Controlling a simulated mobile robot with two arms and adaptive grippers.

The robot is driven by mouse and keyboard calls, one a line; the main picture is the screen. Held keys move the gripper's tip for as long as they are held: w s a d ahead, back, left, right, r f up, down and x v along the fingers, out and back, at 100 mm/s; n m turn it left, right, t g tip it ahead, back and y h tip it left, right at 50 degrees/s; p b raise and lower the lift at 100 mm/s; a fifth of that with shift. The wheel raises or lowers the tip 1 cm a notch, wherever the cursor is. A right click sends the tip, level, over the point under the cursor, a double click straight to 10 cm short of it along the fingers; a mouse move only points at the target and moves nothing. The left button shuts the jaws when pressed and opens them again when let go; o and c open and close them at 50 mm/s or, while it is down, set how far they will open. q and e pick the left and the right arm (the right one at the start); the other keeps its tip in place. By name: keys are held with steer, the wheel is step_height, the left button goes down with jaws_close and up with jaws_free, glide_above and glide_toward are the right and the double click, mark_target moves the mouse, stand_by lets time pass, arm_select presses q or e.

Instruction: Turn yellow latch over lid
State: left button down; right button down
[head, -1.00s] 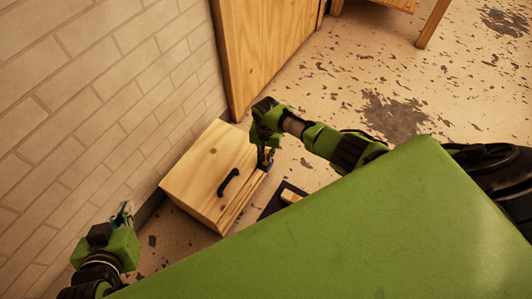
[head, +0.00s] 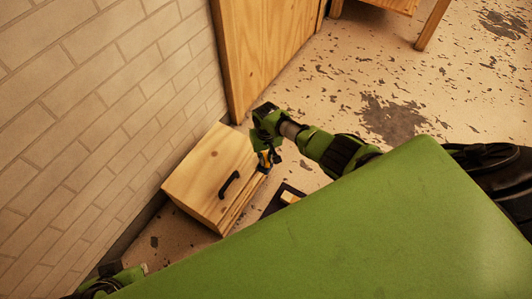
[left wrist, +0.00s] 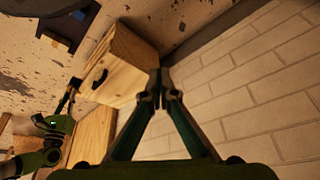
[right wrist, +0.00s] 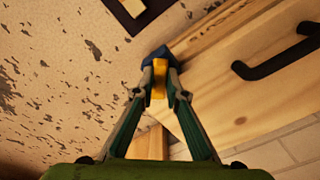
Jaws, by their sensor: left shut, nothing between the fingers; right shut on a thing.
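The wooden box (head: 198,200) stands on the floor against the brick wall, its lid (head: 211,172) down with a black handle (head: 229,184) on top. The yellow latch (right wrist: 159,79), on a blue mount (right wrist: 158,55), is at the box's edge in the right wrist view. My right gripper (head: 265,161) is shut on the yellow latch; its fingers (right wrist: 160,80) cover part of it. My left gripper (left wrist: 164,98) is shut and empty, apart from the box; in the head view only part of that arm shows at the bottom left.
A dark tray (head: 275,198) with a light block (head: 289,197) lies on the floor beside the box. A wooden cabinet (head: 265,50) stands behind it, and a wooden table leg (head: 433,24) shows at the top right. The speckled floor to the right is open.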

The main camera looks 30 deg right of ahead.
mark_target(266, 160)
steer(key=shift+n, duration=1.5)
arm_select(q)
steer(key=shift+s+a+g, duration=0.25)
steer(key=shift+s+g, duration=0.15)
steer(key=shift+s, duration=0.55)
arm_select(e)
steer(key=n, duration=0.5)
steer(key=c, duration=2)
jaws_free()
steer(key=shift+c, duration=0.2)
step_height(266, 160, up, 12)
steer(key=shift+a+f, duration=0.1)
